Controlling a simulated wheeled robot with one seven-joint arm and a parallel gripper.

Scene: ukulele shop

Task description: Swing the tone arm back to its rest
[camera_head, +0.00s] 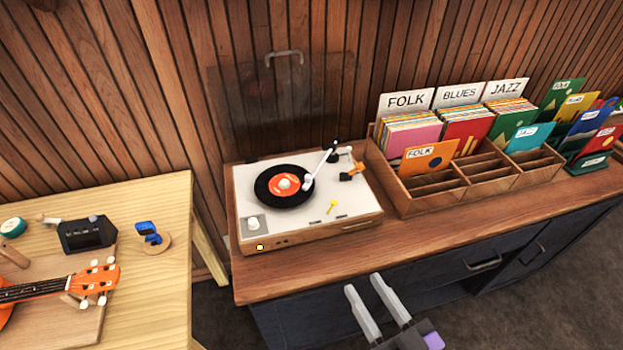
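A record player (360,212) with a wooden plinth and pale top stands on the wooden counter, its clear lid (284,57) raised. A black record (268,201) with an orange label lies on it. The white tone arm (321,163) slants from its pivot at the back right down to the record, its head end over or on the record near the label; contact is too small to tell. An orange piece (351,175) sits right of the tone arm, beside the pivot. My gripper (365,288) is open and empty, in front of the counter, well apart from the record player.
A divided wooden record crate (418,199) with Folk, Blues and Jazz sleeves stands close right of the player. More sleeves (590,125) stand in a stand at far right. A pale table (150,290) with a ukulele (85,284) is at left. The counter's front strip is clear.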

